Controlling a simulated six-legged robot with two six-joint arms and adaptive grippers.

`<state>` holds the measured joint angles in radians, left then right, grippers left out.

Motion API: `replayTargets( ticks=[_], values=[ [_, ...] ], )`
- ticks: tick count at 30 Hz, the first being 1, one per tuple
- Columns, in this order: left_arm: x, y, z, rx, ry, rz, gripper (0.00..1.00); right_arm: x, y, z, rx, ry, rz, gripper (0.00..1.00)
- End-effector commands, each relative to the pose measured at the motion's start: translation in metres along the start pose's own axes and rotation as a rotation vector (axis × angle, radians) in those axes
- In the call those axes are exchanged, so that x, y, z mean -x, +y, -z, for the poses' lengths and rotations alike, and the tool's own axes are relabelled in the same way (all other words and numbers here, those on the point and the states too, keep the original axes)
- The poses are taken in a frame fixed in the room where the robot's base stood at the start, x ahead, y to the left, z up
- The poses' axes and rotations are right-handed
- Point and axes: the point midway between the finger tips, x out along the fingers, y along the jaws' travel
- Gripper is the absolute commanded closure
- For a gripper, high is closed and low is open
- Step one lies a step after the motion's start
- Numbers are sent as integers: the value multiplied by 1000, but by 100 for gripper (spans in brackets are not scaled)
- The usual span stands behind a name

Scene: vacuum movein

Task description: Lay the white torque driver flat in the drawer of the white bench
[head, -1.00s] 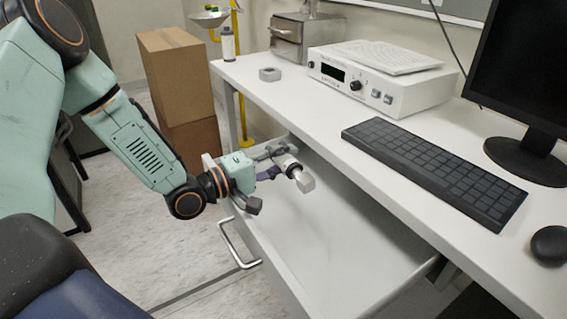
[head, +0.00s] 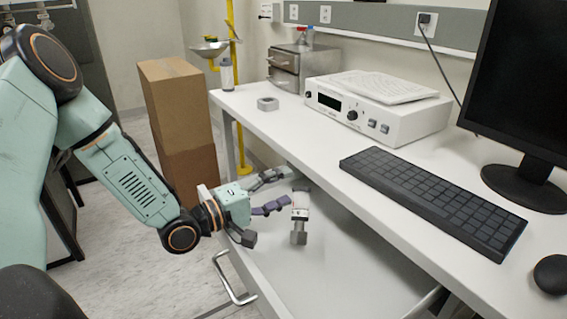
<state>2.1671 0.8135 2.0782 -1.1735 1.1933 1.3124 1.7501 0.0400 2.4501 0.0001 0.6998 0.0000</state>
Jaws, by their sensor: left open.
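The white torque driver (head: 300,214) has a white body, a dark band and a grey blocky end toward me. It is inside the open drawer (head: 335,265) of the white bench (head: 300,125) and appears to lie on the drawer floor. My left gripper (head: 262,208) is over the drawer's left part, left of the driver. Its fingers are spread, and it looks apart from the driver. A purple piece (head: 271,206) shows between the fingers, its tip close to the driver; I cannot tell what it belongs to. My right gripper is not in view.
The bench top overhangs the drawer's right side. On it are a keyboard (head: 430,185), a monitor (head: 525,90), a mouse (head: 551,274), a white instrument (head: 375,110) and a small grey block (head: 267,103). Cardboard boxes (head: 178,105) stand behind my arm. The drawer's near part is clear.

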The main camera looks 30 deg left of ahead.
Motion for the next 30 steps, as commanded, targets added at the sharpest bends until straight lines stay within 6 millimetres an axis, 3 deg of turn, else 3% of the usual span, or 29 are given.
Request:
replayTargets(
  ticks=[1,21,30],
  values=[
    [18,-51,-16,34,-18,137,39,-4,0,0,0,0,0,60],
    [6,64,-13,-7,-12,31,39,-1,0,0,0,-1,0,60],
    [3,103,-12,-24,-10,-1,39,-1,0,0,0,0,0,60]
  ],
)
